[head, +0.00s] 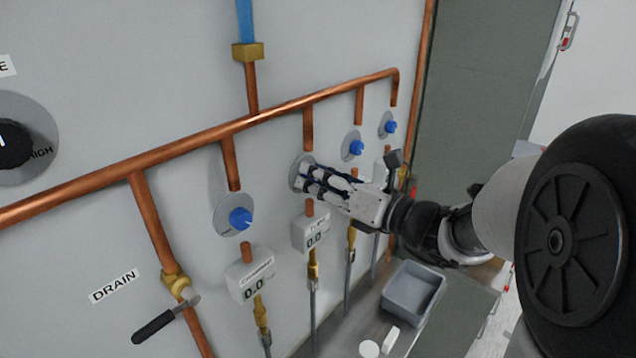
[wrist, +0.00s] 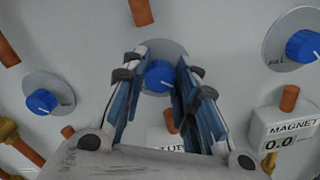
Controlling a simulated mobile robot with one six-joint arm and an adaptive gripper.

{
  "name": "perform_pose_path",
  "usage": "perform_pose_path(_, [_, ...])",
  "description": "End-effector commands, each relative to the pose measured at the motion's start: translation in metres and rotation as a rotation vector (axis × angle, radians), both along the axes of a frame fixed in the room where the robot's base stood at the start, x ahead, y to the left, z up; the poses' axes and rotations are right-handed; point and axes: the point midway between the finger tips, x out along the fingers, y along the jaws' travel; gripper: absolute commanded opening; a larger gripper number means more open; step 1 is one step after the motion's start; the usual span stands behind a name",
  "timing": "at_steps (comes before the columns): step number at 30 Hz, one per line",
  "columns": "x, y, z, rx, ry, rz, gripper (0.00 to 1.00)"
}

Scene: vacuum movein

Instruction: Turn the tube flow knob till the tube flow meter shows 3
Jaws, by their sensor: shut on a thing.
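The tube flow knob (wrist: 158,76) is blue on a round grey dial plate, at the upper middle of the wrist view. My gripper (wrist: 158,84) is shut on it, with one finger on each side. In the head view my gripper (head: 306,178) reaches to the wall, and its fingers hide the knob; part of the dial plate (head: 297,168) shows. The tube flow meter (head: 311,230) is the white box below, and its display reads 0.0. In the wrist view my gripper hides most of this meter; only the top of its label shows.
Blue knobs flank it: one at left (head: 240,219) and two at right (head: 356,147), (head: 390,127). The magnet meter (wrist: 284,134) reads 0.0. Copper pipes (head: 190,147) cross the wall above. A grey bin (head: 412,290) stands on the counter below. A black-handled drain valve (head: 158,325) is at lower left.

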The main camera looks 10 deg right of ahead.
Motion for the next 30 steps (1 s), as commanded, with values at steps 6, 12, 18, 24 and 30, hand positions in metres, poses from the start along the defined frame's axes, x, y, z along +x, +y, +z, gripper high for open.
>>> perform_pose_path(6, [-0.0004,0.0006,-0.0036,-0.146,-0.108,0.000,0.04])
perform_pose_path(12, [-0.0007,0.0010,-0.0044,-0.300,-0.220,0.000,0.04])
perform_pose_path(18, [-0.0012,0.0015,-0.0049,-0.455,-0.332,0.001,0.04])
perform_pose_path(24, [-0.0015,0.0019,-0.0052,-0.610,-0.444,0.000,0.04])
perform_pose_path(30, [-0.0018,0.0024,-0.0054,-0.762,-0.556,0.000,0.04])
